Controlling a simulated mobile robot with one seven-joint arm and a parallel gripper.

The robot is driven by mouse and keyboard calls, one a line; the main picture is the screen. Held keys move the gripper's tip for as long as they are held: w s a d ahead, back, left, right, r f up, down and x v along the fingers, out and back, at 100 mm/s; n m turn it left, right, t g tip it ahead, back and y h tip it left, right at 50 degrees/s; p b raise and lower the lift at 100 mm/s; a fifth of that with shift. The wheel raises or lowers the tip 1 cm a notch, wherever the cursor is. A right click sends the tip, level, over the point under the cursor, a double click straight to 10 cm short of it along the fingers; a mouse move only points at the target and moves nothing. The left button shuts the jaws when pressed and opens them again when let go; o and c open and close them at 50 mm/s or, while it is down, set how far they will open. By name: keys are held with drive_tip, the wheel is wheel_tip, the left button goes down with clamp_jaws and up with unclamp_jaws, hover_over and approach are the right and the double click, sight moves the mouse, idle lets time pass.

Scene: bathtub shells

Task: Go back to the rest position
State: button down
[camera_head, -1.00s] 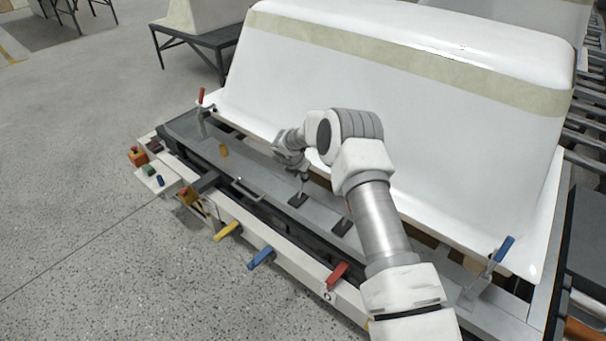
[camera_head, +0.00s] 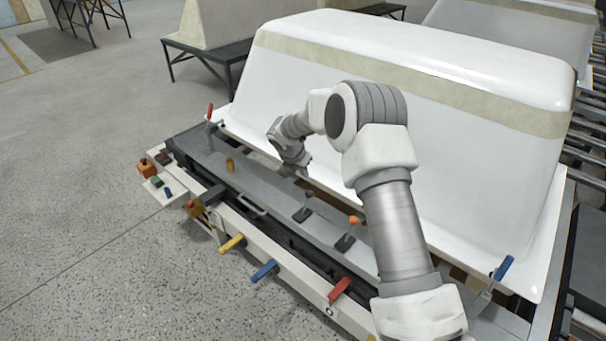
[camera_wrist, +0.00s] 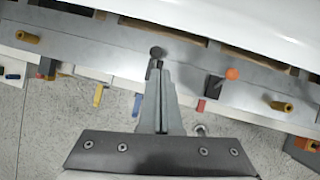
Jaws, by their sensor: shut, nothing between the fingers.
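My gripper (camera_head: 294,168) hangs above the grey bench strip in front of the white tub shell (camera_head: 400,90), to the left of my arm's elbow. In the wrist view my gripper (camera_wrist: 157,72) shows closed fingers with nothing between them. A dark-knobbed lever (camera_head: 307,204) stands below and right of the gripper in the head view. Its round dark knob (camera_wrist: 157,52) shows just past the fingertips in the wrist view; the gap to it is hard to judge. A lever with an orange knob (camera_head: 354,220) stands to its right.
Yellow (camera_head: 232,243), blue (camera_head: 264,270) and red (camera_head: 340,288) handles line the bench front. Upright clamps with red (camera_head: 210,111) and blue (camera_head: 503,268) handles stand at the shell's ends. A button box (camera_head: 158,183) is at the left.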

idle(0.3)
drive_tip(key=s+d+r+m+p, duration=0.1)
drive_tip(key=s+d+r+m, duration=0.3)
drive_tip(key=s+r+m, duration=0.65)
drive_tip(key=s+d+r+m+p, duration=0.1)
drive_tip(key=s+d+r+m, duration=0.2)
drive_tip(key=s+r, duration=0.8)
drive_tip(key=s+r+m+y, duration=0.1)
drive_tip(key=s+r+m, duration=0.1)
drive_tip(key=s+m, duration=0.3)
drive_tip(key=s+d+r+m+y+p, duration=0.1)
drive_tip(key=s+r+m, duration=0.2)
drive_tip(key=s, duration=0.7)
drive_tip(key=s+r+m, duration=0.3)
drive_tip(key=s+m, duration=0.4)
drive_tip(key=s, duration=0.1)
drive_tip(key=shift+d+t+y, duration=0.25)
drive_tip(key=shift+t+y, duration=0.05)
drive_tip(key=shift+y, duration=0.1)
drive_tip(key=shift+d+r+m, duration=0.1)
drive_tip(key=shift+d+m, duration=0.1)
drive_tip(key=shift+m, duration=0.15)
